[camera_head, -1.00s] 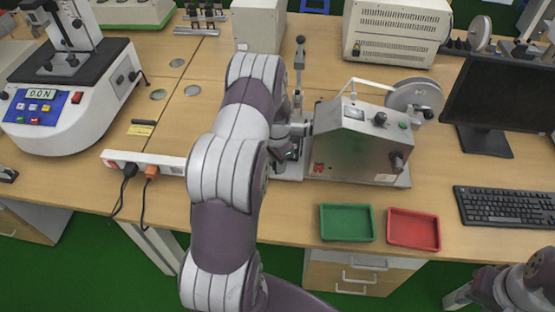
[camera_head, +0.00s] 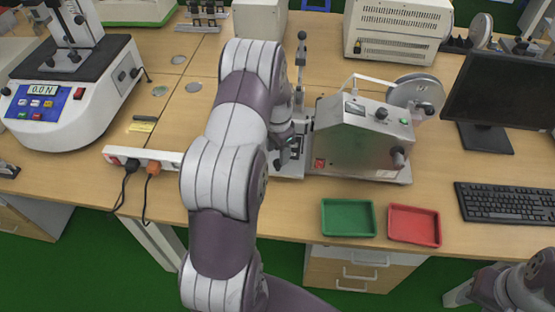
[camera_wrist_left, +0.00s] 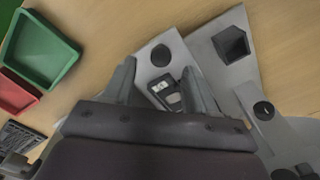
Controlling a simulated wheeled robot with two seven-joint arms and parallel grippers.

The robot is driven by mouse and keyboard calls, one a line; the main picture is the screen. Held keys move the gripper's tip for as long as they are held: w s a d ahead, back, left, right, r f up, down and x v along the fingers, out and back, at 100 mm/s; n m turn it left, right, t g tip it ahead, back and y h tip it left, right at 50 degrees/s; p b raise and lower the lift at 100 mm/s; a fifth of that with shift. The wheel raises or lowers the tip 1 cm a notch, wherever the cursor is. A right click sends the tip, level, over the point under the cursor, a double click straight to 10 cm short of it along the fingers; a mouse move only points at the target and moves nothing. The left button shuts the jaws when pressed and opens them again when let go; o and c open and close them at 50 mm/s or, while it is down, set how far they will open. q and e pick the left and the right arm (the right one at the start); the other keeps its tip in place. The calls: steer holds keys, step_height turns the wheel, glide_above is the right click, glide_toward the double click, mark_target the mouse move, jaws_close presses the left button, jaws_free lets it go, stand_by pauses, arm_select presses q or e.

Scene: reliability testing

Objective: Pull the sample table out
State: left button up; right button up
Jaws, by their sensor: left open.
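A grey metal test machine (camera_head: 362,135) with a wheel stands in the middle of the bench. At its left side is a narrow light metal base with an upright lever (camera_head: 299,70). My left gripper (camera_head: 288,155) is low over this base, largely hidden by my own arm in the head view. In the left wrist view, the open left gripper (camera_wrist_left: 158,88) has its two fingers on either side of a small dark block (camera_wrist_left: 166,93) on a light plate (camera_wrist_left: 158,45), apparently the sample table. I cannot tell whether the fingers touch it.
A green tray (camera_head: 348,217) and a red tray (camera_head: 414,225) lie at the bench's front edge. A power strip (camera_head: 143,157) with cables lies left of my arm. A force tester (camera_head: 75,110) stands left; a monitor (camera_head: 500,98) and keyboard (camera_head: 508,202) stand right.

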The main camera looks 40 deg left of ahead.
arm_select(q)
step_height(320, 180, up, 8)
steer(key=shift+b, duration=0.3)
steer(key=shift+s, duration=0.1)
